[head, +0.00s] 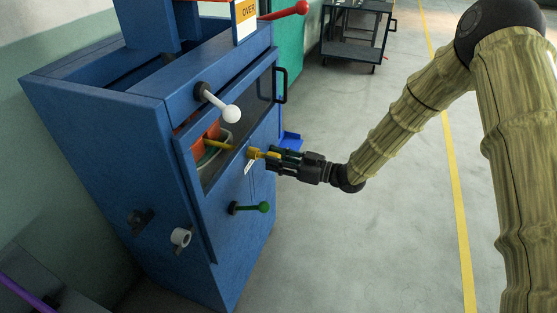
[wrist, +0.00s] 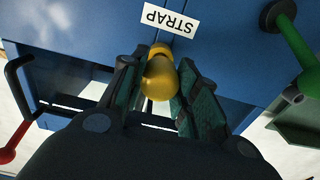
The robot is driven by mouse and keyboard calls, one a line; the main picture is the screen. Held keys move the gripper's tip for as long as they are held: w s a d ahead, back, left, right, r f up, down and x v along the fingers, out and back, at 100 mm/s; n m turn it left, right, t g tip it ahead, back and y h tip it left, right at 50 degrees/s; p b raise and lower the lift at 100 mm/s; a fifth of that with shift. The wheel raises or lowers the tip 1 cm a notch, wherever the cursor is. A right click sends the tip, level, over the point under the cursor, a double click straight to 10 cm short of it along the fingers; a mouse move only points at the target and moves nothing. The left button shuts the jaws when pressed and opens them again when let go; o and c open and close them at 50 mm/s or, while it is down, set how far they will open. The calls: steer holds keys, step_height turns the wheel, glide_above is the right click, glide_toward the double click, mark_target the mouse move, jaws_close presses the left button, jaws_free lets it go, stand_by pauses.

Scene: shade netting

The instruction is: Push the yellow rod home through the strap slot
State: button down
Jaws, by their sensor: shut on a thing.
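My gripper (head: 268,155) reaches the front of the blue cabinet from the right and is shut on the yellow rod. In the wrist view the rod's rounded yellow end (wrist: 160,78) sits between the dark green finger pads. In the head view the yellow rod (head: 222,145) runs left from the fingers and shows behind the cabinet's front opening, near an orange part. A white label reading STRAP (wrist: 170,20) is on the blue face beside the rod. The slot itself is hidden by the rod and fingers.
The blue cabinet (head: 105,120) carries a white-knobbed lever (head: 230,113), a green-knobbed lever (head: 263,207), a red-knobbed lever (head: 300,8) and a black handle (head: 282,85). A dark cart (head: 345,50) stands behind. The grey floor to the right is clear.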

steer(key=shift+x, duration=1.4)
stand_by(0.5)
steer(key=c, duration=1)
jaws_free()
steer(key=v, duration=1.2)
steer(key=shift+s, duration=0.1)
